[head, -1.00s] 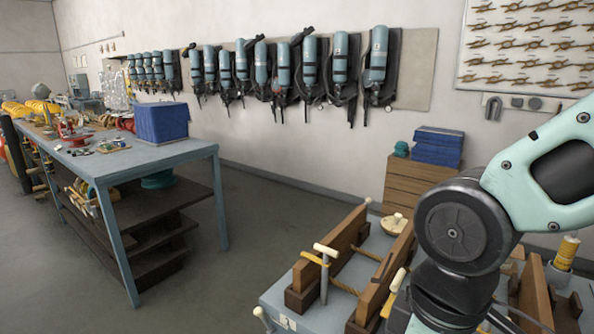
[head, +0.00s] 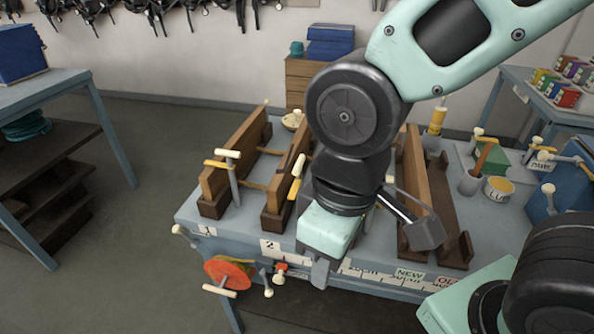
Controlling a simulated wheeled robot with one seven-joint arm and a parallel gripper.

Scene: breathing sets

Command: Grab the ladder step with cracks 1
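A long wooden piece (head: 236,152) stands on edge in a dark holder on the grey workbench, behind a label (head: 206,231) reading 1. A clamp (head: 230,165) with pale handles is at its near end. A similar wooden piece (head: 284,180) stands behind label 2 (head: 270,246), partly hidden by my arm. A third long piece (head: 417,170) stands right of my arm. Cracks are too small to make out on any of them. My gripper (head: 320,272) hangs over the bench's front edge, right of both left pieces. Its fingers show edge-on, and their opening is unclear.
An orange-red disc (head: 222,272) and clamps hang at the bench's front. Pots, a yellow-topped bottle (head: 437,120) and more clamps stand on the right. Blue boxes (head: 331,42) sit on a wooden cabinet behind. Open floor lies left of the bench.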

